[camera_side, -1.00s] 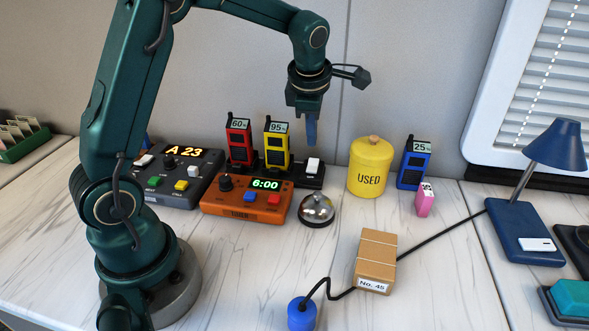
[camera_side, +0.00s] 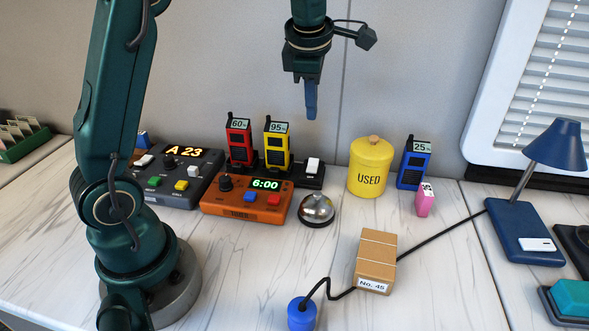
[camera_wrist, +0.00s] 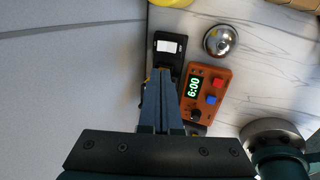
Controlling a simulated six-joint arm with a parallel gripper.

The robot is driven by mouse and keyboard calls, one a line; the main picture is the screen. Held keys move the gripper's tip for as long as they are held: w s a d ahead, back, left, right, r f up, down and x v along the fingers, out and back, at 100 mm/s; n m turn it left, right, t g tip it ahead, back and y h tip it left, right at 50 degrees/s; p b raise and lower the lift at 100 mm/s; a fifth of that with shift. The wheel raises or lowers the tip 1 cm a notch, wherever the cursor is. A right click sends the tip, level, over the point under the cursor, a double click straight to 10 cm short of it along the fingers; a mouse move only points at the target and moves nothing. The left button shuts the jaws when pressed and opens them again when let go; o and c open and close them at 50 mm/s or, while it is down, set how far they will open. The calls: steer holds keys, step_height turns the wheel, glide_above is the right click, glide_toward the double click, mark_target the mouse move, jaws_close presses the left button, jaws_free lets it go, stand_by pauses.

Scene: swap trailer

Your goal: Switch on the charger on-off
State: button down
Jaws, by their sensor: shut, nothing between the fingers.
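The black charger (camera_side: 309,184) stands at the back of the table against the wall. Its white on-off rocker switch (camera_side: 313,165) is at its right end; the switch also shows in the wrist view (camera_wrist: 167,46). A red radio (camera_side: 239,140) reading 60 and a yellow radio (camera_side: 276,144) reading 95 stand in the charger. My gripper (camera_side: 311,116) is shut and empty, pointing down above the switch with a clear gap. In the wrist view my fingers (camera_wrist: 161,76) cover most of the charger and the radios.
An orange timer (camera_side: 246,210) reading 6:00 and a silver bell (camera_side: 316,209) sit in front of the charger. A yellow USED canister (camera_side: 370,168) stands right of it, then a blue radio (camera_side: 413,166). A grey console (camera_side: 184,192) is at left.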

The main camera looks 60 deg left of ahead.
mark_target(313, 160)
steer(key=shift+f, duration=0.1)
steer(key=x, duration=1.4)
steer(key=shift+w+a, duration=0.15)
stand_by(0.4)
